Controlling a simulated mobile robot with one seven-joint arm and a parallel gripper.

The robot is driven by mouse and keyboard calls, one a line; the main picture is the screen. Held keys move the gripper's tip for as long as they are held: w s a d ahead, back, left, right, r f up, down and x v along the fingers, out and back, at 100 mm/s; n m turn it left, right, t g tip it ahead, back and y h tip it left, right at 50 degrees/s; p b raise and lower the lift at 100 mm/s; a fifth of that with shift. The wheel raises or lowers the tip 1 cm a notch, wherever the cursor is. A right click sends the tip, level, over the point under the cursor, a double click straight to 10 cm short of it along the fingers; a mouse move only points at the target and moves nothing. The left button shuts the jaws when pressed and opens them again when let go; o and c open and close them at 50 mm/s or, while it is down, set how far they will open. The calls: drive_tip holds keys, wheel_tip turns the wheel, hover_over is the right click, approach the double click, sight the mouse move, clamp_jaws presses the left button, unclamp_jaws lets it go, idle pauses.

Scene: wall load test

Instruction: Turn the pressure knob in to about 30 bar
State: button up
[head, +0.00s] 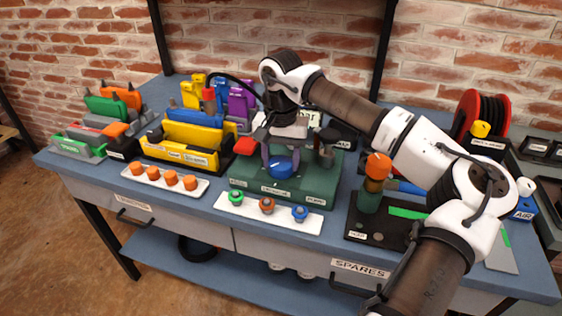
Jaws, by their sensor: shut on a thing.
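A green unit (248,176) stands on the bench near the middle. A round blue knob (280,168) is on its front, and I take this to be the pressure knob. My gripper (281,158) reaches down from above and is shut on the blue knob, with fingers on either side. A red part (243,146) is to the left of the knob and a grey cylinder (326,157) is to the right. The labels on the unit are too small to read. A pale panel (314,119) behind is partly hidden by my arm, and no pressure reading can be made out.
A white strip (250,210) with green, orange and blue fittings lies in front. An orange-topped green cylinder (370,200) stands close to the right on a black tray (365,237). Yellow blocks (190,137) stand to the left. A red hose reel (484,112) is at the back right.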

drive_tip(key=m+b, duration=0.1)
drive_tip(key=m, duration=0.6)
drive_tip(key=m+b, duration=0.1)
drive_tip(key=m, duration=0.5)
drive_tip(key=shift+m, duration=0.3)
drive_tip(key=m+b, duration=0.1)
drive_tip(key=m, duration=0.5)
drive_tip(key=m+b, duration=0.1)
drive_tip(key=m, duration=0.6)
idle(0.3)
drive_tip(key=o, duration=1)
drive_tip(key=shift+r, duration=0.15)
